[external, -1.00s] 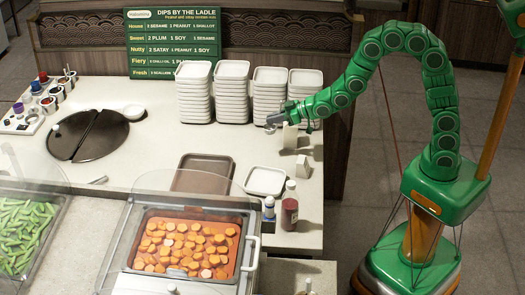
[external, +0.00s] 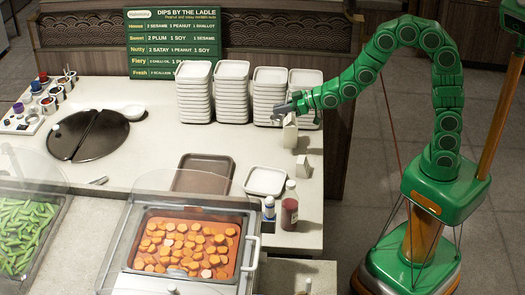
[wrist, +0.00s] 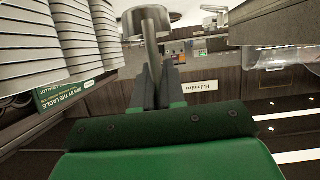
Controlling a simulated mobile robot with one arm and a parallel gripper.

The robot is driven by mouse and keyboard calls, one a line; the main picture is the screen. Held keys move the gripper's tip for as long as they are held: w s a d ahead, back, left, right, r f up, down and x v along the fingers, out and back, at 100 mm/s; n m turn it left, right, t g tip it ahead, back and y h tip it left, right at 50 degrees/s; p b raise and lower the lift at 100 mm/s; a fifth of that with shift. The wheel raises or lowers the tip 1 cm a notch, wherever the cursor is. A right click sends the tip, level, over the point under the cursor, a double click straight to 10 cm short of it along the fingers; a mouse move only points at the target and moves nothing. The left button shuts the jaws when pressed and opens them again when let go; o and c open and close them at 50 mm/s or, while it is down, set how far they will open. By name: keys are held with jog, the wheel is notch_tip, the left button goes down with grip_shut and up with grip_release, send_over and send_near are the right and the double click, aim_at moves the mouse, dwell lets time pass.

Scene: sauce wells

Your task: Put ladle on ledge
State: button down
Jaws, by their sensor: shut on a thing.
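My gripper (external: 287,108) is in front of the right-hand plate stacks, above the counter's right part. In the wrist view my gripper (wrist: 156,68) has its two dark fingers shut on a grey metal ladle (wrist: 146,24). The ladle extends beyond the fingertips, with its rounded end at the top of that view. No ledge is clearly identifiable; a dark wooden partition (external: 60,42) with a raised edge stands behind the counter.
White plate stacks (external: 231,92) stand close to my gripper. A brown tray (external: 203,174), a white plate (external: 266,181) and a sauce bottle (external: 289,207) lie nearer. The middle counter (external: 150,165) is clear.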

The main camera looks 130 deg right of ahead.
jog(key=shift+w+a+r, duration=0.1)
jog(key=shift+w+r, duration=0.1)
jog(key=shift+r, duration=0.25)
jog(key=shift+w+a+r, duration=0.1)
jog(key=shift+w+r, duration=0.1)
jog(key=shift+r, duration=0.25)
jog(key=w+a+r+n+t+y, duration=0.15)
jog(key=w+a+n+y, duration=0.4)
jog(key=w+a, duration=0.8)
jog(key=w+a+n+t+y, duration=0.3)
jog(key=w+a+n+y, duration=0.25)
jog(key=w+a, duration=0.8)
jog(key=w+a+f+n+g+y, duration=0.1)
jog(key=a+n+y, duration=0.15)
jog(key=a, duration=0.85)
jog(key=w+a+f+n+g+y, duration=0.15)
jog(key=a+y, duration=0.25)
jog(key=a, duration=0.7)
jog(key=shift+n, duration=0.5)
jog(key=shift+s+a+f, duration=0.1)
jog(key=shift+s+f, duration=0.05)
jog(key=shift+f, duration=3)
jog(key=shift+s+a+f, duration=0.1)
jog(key=shift+a+f, duration=0.05)
jog(key=shift+f, duration=3.05)
jog(key=shift+s+a+f, duration=0.1)
jog(key=shift+s+f, duration=0.05)
jog(key=shift+f, duration=3)
jog(key=shift+f, duration=0.15)
